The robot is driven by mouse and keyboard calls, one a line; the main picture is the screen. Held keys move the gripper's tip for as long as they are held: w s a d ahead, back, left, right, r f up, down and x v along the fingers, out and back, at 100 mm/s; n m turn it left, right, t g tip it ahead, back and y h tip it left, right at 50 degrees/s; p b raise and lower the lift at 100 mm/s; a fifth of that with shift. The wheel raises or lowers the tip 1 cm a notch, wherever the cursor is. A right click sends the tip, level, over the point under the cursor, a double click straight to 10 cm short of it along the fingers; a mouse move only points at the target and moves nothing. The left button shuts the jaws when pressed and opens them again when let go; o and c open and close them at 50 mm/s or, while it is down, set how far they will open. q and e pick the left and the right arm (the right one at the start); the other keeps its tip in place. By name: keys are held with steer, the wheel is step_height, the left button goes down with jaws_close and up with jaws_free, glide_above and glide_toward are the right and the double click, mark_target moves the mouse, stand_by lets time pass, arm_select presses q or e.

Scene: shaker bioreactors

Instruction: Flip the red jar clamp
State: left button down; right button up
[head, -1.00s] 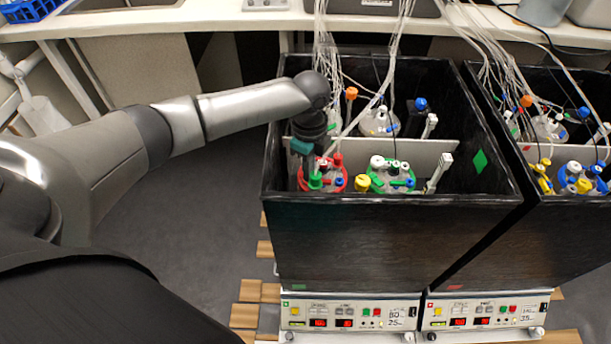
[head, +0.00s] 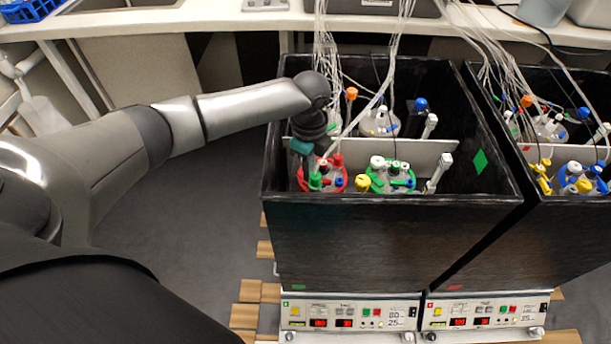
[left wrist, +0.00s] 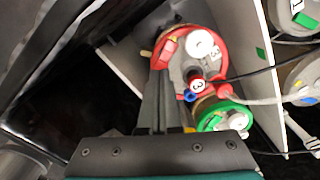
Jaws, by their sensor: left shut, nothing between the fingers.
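The jar with the red ring (head: 337,184) stands in the front left of the left black box. Its red ring (left wrist: 173,47) also shows at the upper middle of the left wrist view, with a white cap, a dark red cap and tubing on the lid. My left gripper (head: 308,168) reaches down into the box at the left side of this jar. In the left wrist view its fingers (left wrist: 164,62) are together, empty, and overlap the ring's left edge. I cannot tell whether they touch it. The clamp's own shape is hard to make out. My right gripper is out of view.
A green-ringed jar (head: 391,178) stands just right of the red one. A pale divider (head: 430,150) separates the rows. The walls of the left black box (head: 390,235) surround the jars, and a second black box (head: 560,230) stands to its right. Tubing hangs from above.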

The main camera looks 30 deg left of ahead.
arm_select(q)
steer(key=shift+f, duration=0.3)
stand_by(0.5)
steer(key=shift+s+a+f+b, duration=0.15)
steer(key=shift+f+b, duration=0.45)
steer(key=shift+f, duration=0.35)
stand_by(0.5)
